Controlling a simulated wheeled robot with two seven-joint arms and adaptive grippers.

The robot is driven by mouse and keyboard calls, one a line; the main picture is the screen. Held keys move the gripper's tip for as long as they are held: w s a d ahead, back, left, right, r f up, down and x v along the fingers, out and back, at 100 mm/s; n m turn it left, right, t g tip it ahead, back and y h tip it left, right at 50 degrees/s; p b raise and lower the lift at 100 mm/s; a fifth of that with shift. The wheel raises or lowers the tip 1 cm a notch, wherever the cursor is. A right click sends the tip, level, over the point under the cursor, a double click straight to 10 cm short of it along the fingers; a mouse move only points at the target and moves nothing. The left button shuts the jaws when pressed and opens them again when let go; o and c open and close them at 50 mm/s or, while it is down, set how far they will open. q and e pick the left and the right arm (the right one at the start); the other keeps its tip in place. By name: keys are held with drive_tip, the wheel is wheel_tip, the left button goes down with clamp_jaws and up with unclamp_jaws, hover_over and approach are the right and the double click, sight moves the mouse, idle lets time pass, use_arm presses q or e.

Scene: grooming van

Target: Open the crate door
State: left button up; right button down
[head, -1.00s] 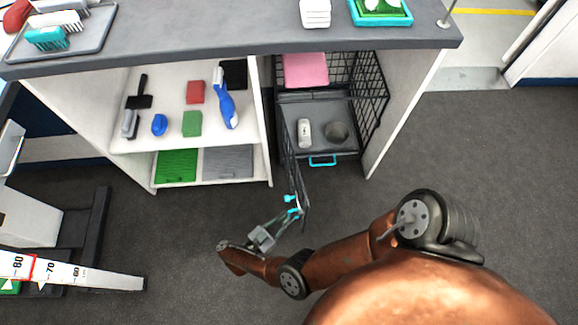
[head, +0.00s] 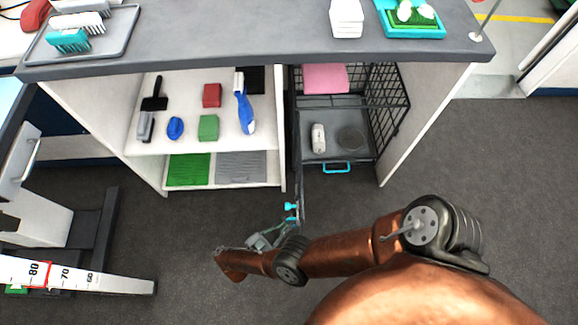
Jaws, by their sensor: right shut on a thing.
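The black wire crate (head: 392,110) sits in the right bay under the counter, with its front open. Its door (head: 299,180) stands swung out from the left side, seen nearly edge-on. A turquoise latch piece (head: 291,206) is on the door's outer end. My right gripper (head: 284,224) is shut on the door at that end, low in front of the shelves. The exact contact of the fingers is too small to see. My left gripper is not in view.
Shelves (head: 150,148) with brushes and a blue spray bottle (head: 244,108) stand left. Floor (head: 450,160) to the right is clear.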

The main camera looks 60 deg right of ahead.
drive_tip(key=shift+a+r, duration=0.1)
drive_tip(key=shift+a, duration=0.05)
drive_tip(key=c, duration=2.1)
unclamp_jaws()
drive_tip(key=shift+s, duration=0.1)
